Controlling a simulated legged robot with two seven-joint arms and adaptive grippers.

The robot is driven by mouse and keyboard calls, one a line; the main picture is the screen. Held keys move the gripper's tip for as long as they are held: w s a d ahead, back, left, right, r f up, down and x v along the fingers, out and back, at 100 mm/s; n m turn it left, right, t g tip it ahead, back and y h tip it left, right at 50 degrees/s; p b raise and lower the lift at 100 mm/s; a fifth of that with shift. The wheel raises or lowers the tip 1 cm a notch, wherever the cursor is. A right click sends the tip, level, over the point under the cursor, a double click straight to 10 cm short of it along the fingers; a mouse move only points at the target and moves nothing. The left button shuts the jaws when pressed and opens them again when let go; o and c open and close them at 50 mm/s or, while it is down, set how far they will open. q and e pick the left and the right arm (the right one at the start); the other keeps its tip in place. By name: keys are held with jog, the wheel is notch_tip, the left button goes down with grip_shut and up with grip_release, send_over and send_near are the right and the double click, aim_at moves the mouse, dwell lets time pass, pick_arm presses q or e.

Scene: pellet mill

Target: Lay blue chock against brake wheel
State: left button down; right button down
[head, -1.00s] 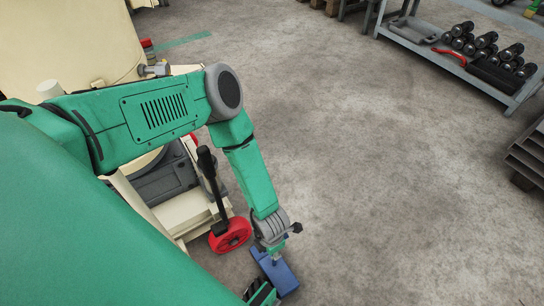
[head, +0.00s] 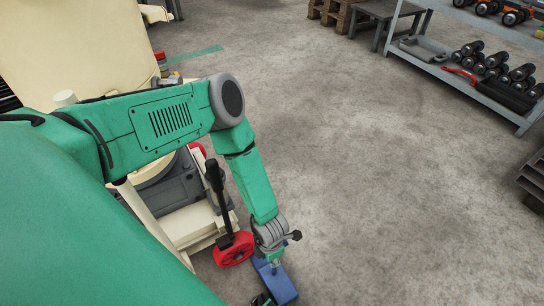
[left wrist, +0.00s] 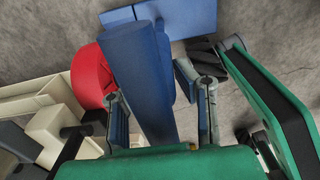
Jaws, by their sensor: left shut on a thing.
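The blue chock (head: 283,286) is low in the head view, beside and below the red brake wheel (head: 233,248). A gap of floor seems to show between them, but contact is hard to judge. My left gripper (head: 273,264) reaches down onto the chock from above. In the left wrist view my left gripper (left wrist: 160,118) is shut on the chock's upright blue bar (left wrist: 140,75), which runs between the fingers. The chock's flat blue part (left wrist: 195,18) lies beyond, near the floor. The red wheel (left wrist: 90,75) is just left of it, partly hidden.
The cream machine (head: 195,225) with a black lever (head: 216,185) stands close left of my forearm. A grey shelf (head: 505,108) with black dumbbell-like parts and a red-handled tool is at the upper right. The concrete floor between is clear.

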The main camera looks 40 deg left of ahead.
pick_arm(q)
jog(key=shift+w+a, duration=0.15)
jog(key=shift+a, duration=0.05)
dwell(0.5)
jog(key=shift+w+a, duration=0.3)
jog(key=shift+a, duration=0.3)
jog(key=shift+w+a, duration=0.25)
jog(key=shift+a, duration=0.35)
jog(key=shift+w+a, duration=0.1)
jog(key=shift+a, duration=0.1)
jog(key=shift+w+a+b, duration=0.2)
jog(key=shift+a+b, duration=0.05)
jog(key=shift+a, duration=0.35)
jog(key=shift+w+a+b, duration=0.2)
jog(key=shift+a, duration=0.35)
jog(key=shift+s+a, duration=0.15)
jog(key=shift+s, duration=0.15)
dwell(0.6)
